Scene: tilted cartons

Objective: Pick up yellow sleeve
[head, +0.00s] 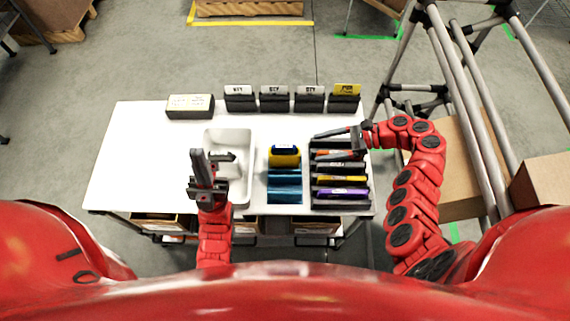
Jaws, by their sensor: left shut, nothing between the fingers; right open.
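A yellow sleeve-like piece (285,160) with a dark blue top stands at the far end of a white tray (261,190), behind blue pieces. Another yellow strip (341,180) shows in a slot of the black rack (316,206); I cannot tell which of the two is the task's sleeve. My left gripper (203,160) is shut and empty over the white bin, left of the tray. My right gripper (332,140) is open over the far end of the rack, its fingers pointing left. I cannot tell its height above the rack.
The white bin (247,143) holds something partly hidden by my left gripper. A purple strip (343,192) and an orange one (325,155) sit in the rack. The white table (125,160) is clear at left. A pipe frame (468,105) stands right.

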